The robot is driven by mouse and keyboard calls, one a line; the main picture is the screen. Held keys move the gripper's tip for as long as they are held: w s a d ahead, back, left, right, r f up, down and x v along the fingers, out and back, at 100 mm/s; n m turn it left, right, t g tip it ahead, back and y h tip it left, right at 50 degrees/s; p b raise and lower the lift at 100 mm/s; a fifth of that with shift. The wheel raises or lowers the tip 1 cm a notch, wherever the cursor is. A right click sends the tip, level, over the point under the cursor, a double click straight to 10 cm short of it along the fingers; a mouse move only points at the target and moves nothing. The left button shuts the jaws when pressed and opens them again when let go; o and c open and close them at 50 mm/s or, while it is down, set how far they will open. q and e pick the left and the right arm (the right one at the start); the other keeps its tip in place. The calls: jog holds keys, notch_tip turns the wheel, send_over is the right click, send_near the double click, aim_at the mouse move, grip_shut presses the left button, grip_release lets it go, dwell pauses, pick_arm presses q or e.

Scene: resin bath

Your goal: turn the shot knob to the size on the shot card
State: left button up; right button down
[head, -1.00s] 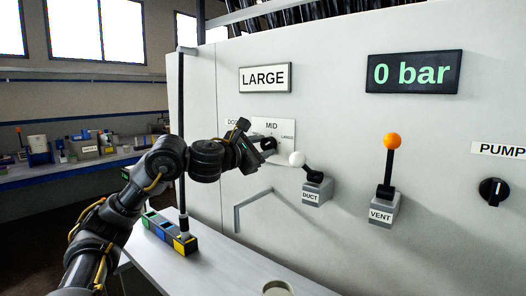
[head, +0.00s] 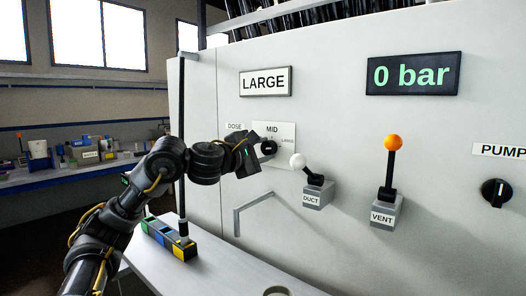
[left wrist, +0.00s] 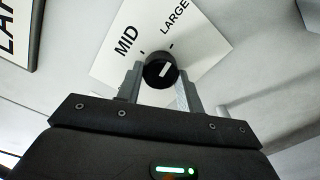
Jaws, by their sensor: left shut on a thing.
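The shot card (head: 265,81) on the wall panel reads LARGE. The shot knob (head: 268,147) is a black round knob on a white plate (head: 287,133) marked MID and LARGE, below the card. In the left wrist view, the knob (left wrist: 160,71) sits between the two fingers of my left gripper (left wrist: 160,85), which is shut on it. The knob's white mark points up and right, towards the LARGE side rather than MID. In the head view, my left gripper (head: 259,150) hides part of the plate. My right gripper is not in view.
To the right stand the white-tipped DUCT lever (head: 314,179), the orange-tipped VENT lever (head: 390,175) and the PUMP switch (head: 494,192). A display (head: 412,74) reads 0 bar. A bracket handle (head: 250,208) and a coloured block rack (head: 170,237) lie below.

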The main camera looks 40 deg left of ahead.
pick_arm(q)
jog(key=shift+f, duration=0.15)
jog(key=o, duration=1)
jog(key=s, duration=1.1)
jog(key=shift+b, duration=0.45)
jog(key=shift+w, duration=0.1)
